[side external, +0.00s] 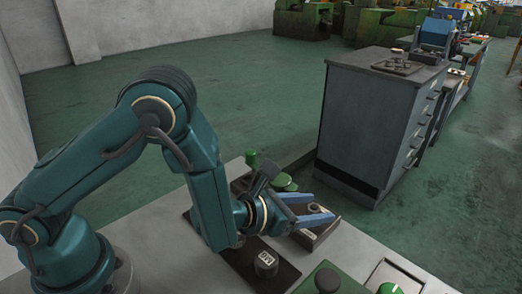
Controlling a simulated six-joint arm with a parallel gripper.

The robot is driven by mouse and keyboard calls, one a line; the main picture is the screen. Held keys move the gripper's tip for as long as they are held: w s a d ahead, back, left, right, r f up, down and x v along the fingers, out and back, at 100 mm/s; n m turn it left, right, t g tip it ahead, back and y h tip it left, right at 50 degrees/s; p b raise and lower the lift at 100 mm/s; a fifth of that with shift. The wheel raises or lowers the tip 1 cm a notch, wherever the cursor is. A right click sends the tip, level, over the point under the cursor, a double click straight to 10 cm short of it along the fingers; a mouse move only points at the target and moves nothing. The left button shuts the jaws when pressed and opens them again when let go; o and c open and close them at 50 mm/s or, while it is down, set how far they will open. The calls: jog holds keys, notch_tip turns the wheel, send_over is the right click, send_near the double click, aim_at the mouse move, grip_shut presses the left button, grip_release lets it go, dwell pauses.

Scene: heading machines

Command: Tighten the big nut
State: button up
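My gripper (324,206) is at the right end of my arm, low over the bench. Its two blue fingers are spread apart and point to the right. A small grey round piece (314,208) shows between the fingers, above or in a dark tray (322,236); I cannot tell if the fingers touch it. A grey metal cylinder (265,263) with a pale marked top stands on a dark plate (283,276), nearer the camera than my gripper. I cannot tell for sure which piece is the big nut.
A green knob (251,158) and a green rounded part (284,182) stand behind my gripper. A green box with a black knob (327,280) and a green button (388,289) are at the front. A grey cabinet (375,125) stands behind, right, across green floor.

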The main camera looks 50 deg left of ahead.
aim_at(313, 207)
jog(key=shift+v, duration=2.6)
jog(key=shift+w, duration=0.1)
